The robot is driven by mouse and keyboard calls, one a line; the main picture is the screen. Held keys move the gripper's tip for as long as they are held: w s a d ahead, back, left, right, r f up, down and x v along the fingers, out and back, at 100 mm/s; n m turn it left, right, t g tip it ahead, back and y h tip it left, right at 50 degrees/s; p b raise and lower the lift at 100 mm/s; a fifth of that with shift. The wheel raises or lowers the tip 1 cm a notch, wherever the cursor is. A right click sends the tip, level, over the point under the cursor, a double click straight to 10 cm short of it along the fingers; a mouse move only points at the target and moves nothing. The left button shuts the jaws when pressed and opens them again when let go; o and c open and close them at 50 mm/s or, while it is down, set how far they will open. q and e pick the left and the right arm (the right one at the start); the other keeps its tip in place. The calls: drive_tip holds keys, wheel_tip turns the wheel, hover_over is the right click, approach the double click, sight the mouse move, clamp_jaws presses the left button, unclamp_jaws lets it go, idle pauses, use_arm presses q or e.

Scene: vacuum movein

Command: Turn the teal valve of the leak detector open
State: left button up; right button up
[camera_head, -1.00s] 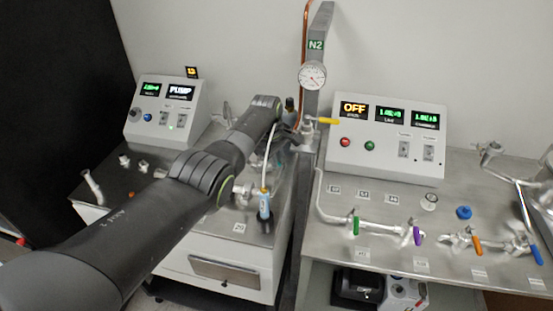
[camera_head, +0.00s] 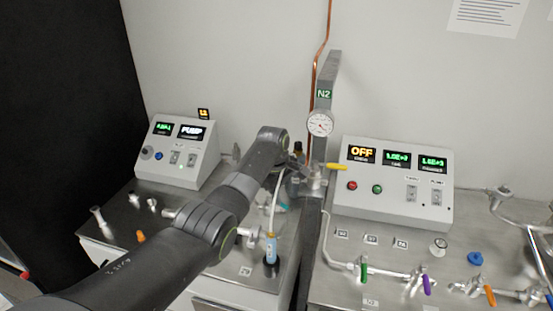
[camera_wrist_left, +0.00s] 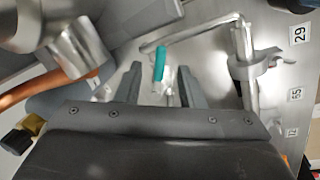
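The teal valve handle (camera_wrist_left: 160,62) shows in the left wrist view as a short upright bar beside a bent metal tube. In the head view only a bit of teal (camera_head: 283,208) shows beside my forearm, on the left bench. My left gripper (camera_wrist_left: 158,82) is open, its two dark fingers apart with the teal handle in line with the gap, near the fingertips. I cannot tell whether the fingers are beside the handle or still above it. In the head view my arm hides most of this area. My right gripper is not in view.
A grey N2 post (camera_head: 325,90) with a gauge (camera_head: 320,124) and yellow handle (camera_head: 337,166) rises right of my wrist. A blue-labelled vial (camera_head: 271,247) stands near my forearm. The OFF console (camera_head: 395,205) is at right.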

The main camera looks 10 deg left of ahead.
use_arm(q)
wheel_tip(320, 180, up, 13)
drive_tip(key=s+a+b, duration=0.1)
drive_tip(key=s+b, duration=0.1)
drive_tip(key=shift+a, duration=0.25)
drive_tip(key=shift+s, duration=0.1)
